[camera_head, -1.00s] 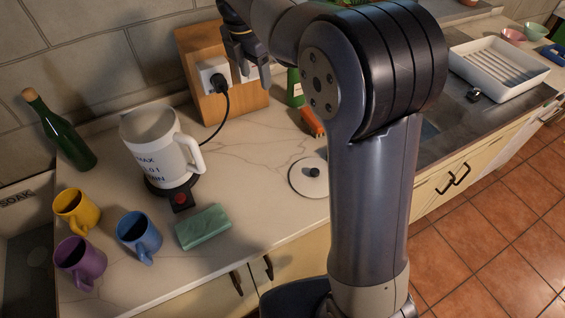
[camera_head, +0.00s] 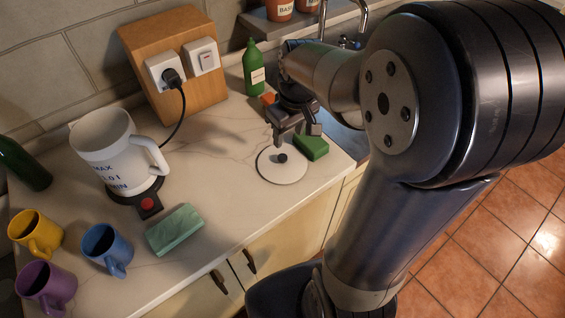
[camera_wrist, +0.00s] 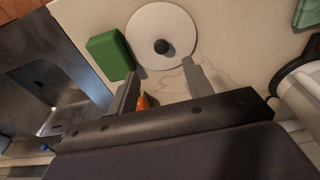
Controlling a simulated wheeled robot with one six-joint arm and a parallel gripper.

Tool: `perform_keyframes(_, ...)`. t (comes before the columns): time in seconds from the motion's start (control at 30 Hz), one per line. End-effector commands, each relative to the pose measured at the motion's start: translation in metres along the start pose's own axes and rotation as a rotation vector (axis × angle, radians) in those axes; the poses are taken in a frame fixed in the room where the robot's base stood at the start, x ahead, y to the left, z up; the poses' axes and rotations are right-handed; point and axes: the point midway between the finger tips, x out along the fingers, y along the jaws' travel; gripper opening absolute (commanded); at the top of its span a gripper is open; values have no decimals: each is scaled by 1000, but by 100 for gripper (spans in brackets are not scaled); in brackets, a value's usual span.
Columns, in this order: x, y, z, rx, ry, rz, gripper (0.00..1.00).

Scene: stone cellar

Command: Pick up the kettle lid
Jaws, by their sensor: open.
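The kettle lid (camera_head: 281,172) is a white disc with a dark round knob, lying flat on the marble counter near its front edge. It also shows in the wrist view (camera_wrist: 176,25), beyond the fingertips. My gripper (camera_head: 295,140) is open and empty, above the counter just behind the lid; its fingers (camera_wrist: 160,78) are spread apart in the wrist view, with the knob roughly between their lines. The white kettle (camera_head: 112,150) stands lidless on its dark base with a red switch, to the left.
A green sponge (camera_head: 311,147) lies close beside the lid. A pale green block (camera_head: 175,230) and yellow, blue and purple mugs sit at front left. A green bottle (camera_head: 253,68), an orange item and a wooden socket block (camera_head: 190,85) stand behind. The sink is at right.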

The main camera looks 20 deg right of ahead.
Motion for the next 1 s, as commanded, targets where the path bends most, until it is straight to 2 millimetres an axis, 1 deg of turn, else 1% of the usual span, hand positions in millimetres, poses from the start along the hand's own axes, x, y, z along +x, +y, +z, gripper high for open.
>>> perform_keyframes(0.07, 7, 0, 3, 24, -2, -3, 48)
perform_keyframes(0.3, 43, 0, 2, 25, -3, -3, 48)
perform_keyframes(0.4, 53, 0, 2, 24, -1, -2, 48)
perform_keyframes(0.63, 65, -1, -1, 22, -2, -2, 48)
perform_keyframes(0.9, 97, -2, -6, 22, -3, -3, 48)
perform_keyframes(1.0, 105, -1, -6, 22, -2, -2, 48)
